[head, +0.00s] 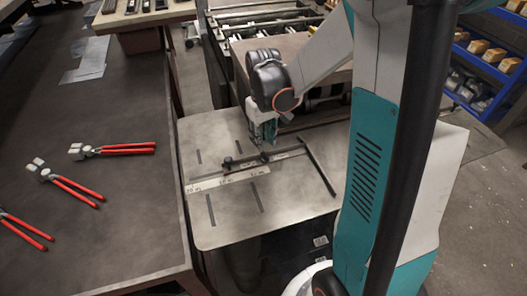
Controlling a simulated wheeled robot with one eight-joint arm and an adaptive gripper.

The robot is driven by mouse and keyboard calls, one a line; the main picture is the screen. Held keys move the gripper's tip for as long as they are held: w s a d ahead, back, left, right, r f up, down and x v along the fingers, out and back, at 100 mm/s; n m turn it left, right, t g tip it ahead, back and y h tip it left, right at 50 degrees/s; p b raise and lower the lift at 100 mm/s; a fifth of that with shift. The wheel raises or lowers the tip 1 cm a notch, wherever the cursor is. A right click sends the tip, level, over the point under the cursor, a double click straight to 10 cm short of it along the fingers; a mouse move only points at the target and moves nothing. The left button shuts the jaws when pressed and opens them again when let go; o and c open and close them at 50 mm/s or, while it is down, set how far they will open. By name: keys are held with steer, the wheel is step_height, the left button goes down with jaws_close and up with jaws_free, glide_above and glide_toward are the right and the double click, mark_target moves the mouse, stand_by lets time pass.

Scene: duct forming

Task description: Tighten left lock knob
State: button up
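A grey metal machine table (220,230) holds a dark straight bar, a fence (245,167), lying across it beside a pale ruler strip (235,179). A small black knob (228,161) stands at the left part of the fence. Another small dark part shows just under my gripper and may be a second knob; it is too small to tell. My gripper (264,143) points down over the fence, to the right of the left knob and apart from it. Its fingertips are small and partly blend with the parts below, so I cannot tell whether they are open or touching anything.
A dark workbench (110,230) on the left carries several red-handled pliers (125,149) and metal sheets (90,62). A thin dark bar (318,170) lies at the table's right. Machinery stands behind. Blue shelving (485,75) with bins is at the far right.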

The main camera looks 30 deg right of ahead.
mark_target(265, 157)
step_height(265, 157, down, 5)
steer(key=shift+r+b, duration=0.1)
steer(key=shift+b, duration=0.5)
jaws_close()
